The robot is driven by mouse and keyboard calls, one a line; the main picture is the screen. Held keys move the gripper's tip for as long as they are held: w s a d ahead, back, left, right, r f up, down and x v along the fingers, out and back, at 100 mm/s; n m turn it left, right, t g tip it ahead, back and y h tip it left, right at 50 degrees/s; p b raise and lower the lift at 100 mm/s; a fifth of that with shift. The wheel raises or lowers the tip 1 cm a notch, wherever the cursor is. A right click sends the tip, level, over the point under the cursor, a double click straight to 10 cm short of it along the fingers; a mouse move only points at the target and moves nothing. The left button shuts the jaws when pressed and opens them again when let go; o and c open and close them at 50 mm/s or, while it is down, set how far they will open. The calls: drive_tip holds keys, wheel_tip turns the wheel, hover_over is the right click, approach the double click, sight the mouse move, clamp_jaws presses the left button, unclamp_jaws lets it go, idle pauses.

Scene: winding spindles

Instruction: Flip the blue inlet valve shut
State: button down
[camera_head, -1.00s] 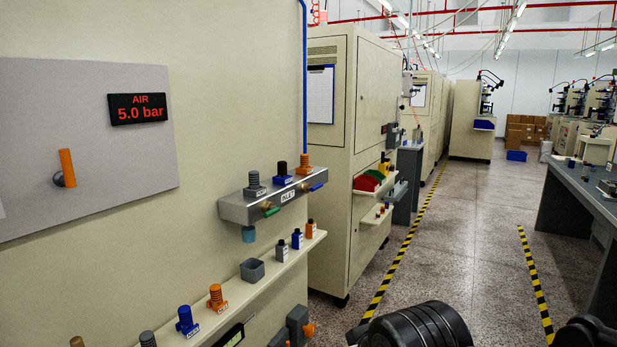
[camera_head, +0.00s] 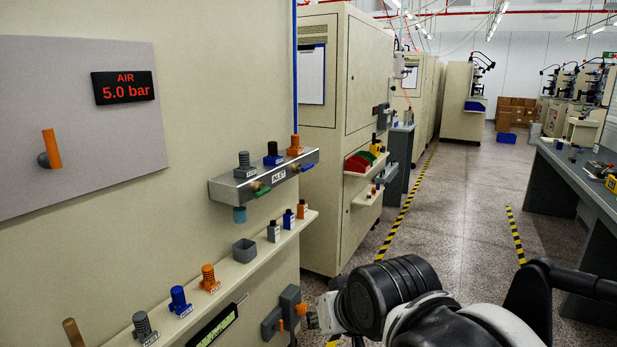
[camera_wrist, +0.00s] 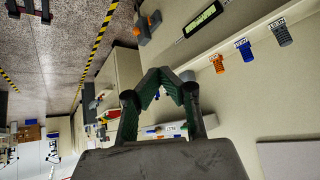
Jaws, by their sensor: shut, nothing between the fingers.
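The blue inlet valve lever (camera_head: 307,165) sits at the right end of the grey manifold labelled INLET (camera_head: 222,190) on the beige machine wall. It lies roughly along the manifold. In the head view my arm is at the lower right and the fingertips cannot be made out.
Grey, blue and orange fittings stand on top of the manifold. A shelf (camera_head: 262,257) below holds more fittings and a square grey cup (camera_head: 245,250). A panel with an orange handle (camera_head: 52,148) and an AIR 5.0 bar display (camera_head: 124,87) is at left. The aisle is open.

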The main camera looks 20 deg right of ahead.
drive_tip(key=w+d+r+m+t+h+b, duration=0.1)
drive_tip(key=w+r+m+t, duration=0.35)
drive_tip(key=w, duration=0.85)
drive_tip(key=w+d+r+m+t+b, duration=0.2)
drive_tip(key=w+r+m+t, duration=0.3)
drive_tip(key=w, duration=0.7)
drive_tip(key=w+d+r+m+t+h+b, duration=0.1)
drive_tip(key=w+r+m+t, duration=0.15)
drive_tip(key=w+m, duration=0.7)
drive_tip(key=w+d+f+m+t+h+b, duration=0.25)
drive_tip(key=w+d+m+h, duration=0.25)
drive_tip(key=w, duration=0.6)
drive_tip(key=w+d+f+m+g+h+b, duration=0.1)
drive_tip(key=d+f+m+h+b, duration=0.1)
drive_tip(key=f+m+h, duration=0.3)
drive_tip(key=w+d+f+m+g+h+b, duration=0.1)
drive_tip(key=d+f+m+h, duration=0.3)
drive_tip(key=f+m, duration=0.6)
drive_tip(key=shift+w+h+b, duration=0.5)
drive_tip(key=shift+w+b, duration=0.15)
drive_tip(key=shift+w, duration=0.05)
drive_tip(key=shift+r, duration=0.15)
